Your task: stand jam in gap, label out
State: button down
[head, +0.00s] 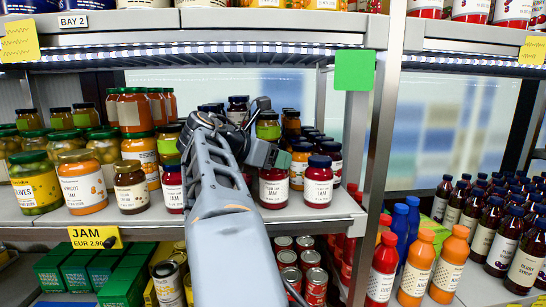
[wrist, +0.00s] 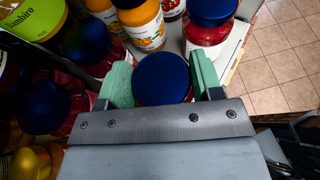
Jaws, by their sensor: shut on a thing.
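My gripper (wrist: 162,82) has green fingers on either side of a blue-lidded jam jar (wrist: 163,78) and is shut on it. In the head view I take the held jar to be the dark red one (head: 273,188) below my gripper (head: 262,145). Its white label faces out, and it looks upright at the shelf front. Whether its base touches the shelf I cannot tell. Another blue-lidded jam jar (head: 318,182) stands just right of it, label out. A red jam jar (head: 173,188) stands left of my arm. My arm hides the shelf between.
Orange-filled jars (head: 300,163) stand behind the held jar. Apricot (head: 82,182) and olive jars (head: 36,184) fill the left of the shelf (head: 330,212). A steel upright (head: 378,140) stands on the right, with bottles (head: 450,262) beyond. Tiled floor (wrist: 275,60) shows in the wrist view.

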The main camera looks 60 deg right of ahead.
jog(key=shift+f, duration=0.15)
jog(key=shift+c, duration=0.9)
grip_release()
jog(key=shift+f, duration=0.1)
jog(key=shift+a, duration=0.15)
jog(key=v, duration=1.3)
jog(key=shift+a, duration=0.3)
jog(key=shift+w, duration=0.15)
